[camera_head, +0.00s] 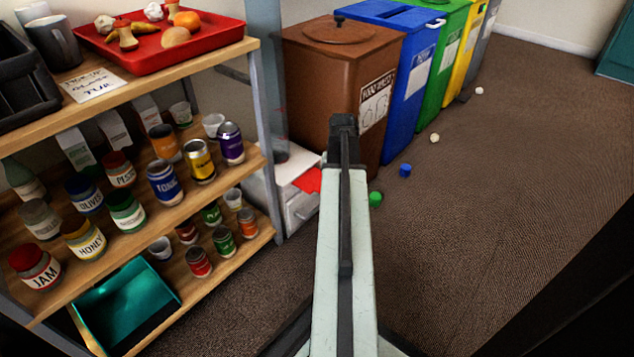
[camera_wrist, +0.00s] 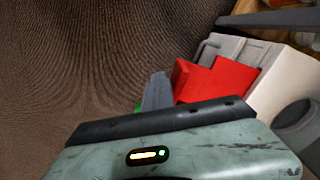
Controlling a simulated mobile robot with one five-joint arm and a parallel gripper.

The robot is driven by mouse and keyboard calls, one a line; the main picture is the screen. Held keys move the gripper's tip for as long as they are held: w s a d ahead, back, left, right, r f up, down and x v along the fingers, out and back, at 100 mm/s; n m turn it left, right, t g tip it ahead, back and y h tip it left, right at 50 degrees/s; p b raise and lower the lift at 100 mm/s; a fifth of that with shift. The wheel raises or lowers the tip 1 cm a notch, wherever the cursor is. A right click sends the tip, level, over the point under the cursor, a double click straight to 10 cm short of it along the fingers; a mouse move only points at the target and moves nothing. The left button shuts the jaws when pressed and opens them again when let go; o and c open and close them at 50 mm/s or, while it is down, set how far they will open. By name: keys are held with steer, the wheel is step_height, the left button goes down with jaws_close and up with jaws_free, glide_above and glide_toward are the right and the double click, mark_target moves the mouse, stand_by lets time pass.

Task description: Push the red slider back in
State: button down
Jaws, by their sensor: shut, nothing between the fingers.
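The red slider (camera_head: 309,181) sticks out of the side of a low white box (camera_head: 287,170) beside the shelf. In the head view my arm covers part of it. In the wrist view the red slider (camera_wrist: 222,78) shows as a stepped red block, standing out from the white box (camera_wrist: 283,82). My gripper (camera_wrist: 157,92) is shut and empty, just left of the slider in the wrist view. I cannot tell whether it touches the slider. In the head view the fingertips are hidden behind my arm.
A shelf with jars (camera_head: 125,212) and a red tray (camera_head: 160,40) stands at the left. A brown bin (camera_head: 325,75) and several coloured bins stand behind. A green cap (camera_head: 375,199) and a blue cap (camera_head: 405,170) lie on the floor. The carpet at right is mostly free.

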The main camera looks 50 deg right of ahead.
mark_target(320, 185)
steer(key=shift+w+a+f, duration=0.1)
steer(key=shift+w, duration=1.8)
steer(key=shift+w+f, duration=0.1)
steer(key=shift+w, duration=1.75)
steer(key=shift+s, duration=0.2)
steer(key=shift+s, duration=1.15)
steer(key=shift+w+r+p, duration=0.1)
steer(key=shift+r+p, duration=0.65)
steer(key=shift+p, duration=0.3)
step_height(320, 185, up, 6)
steer(key=p, duration=0.6)
steer(key=shift+r, duration=0.15)
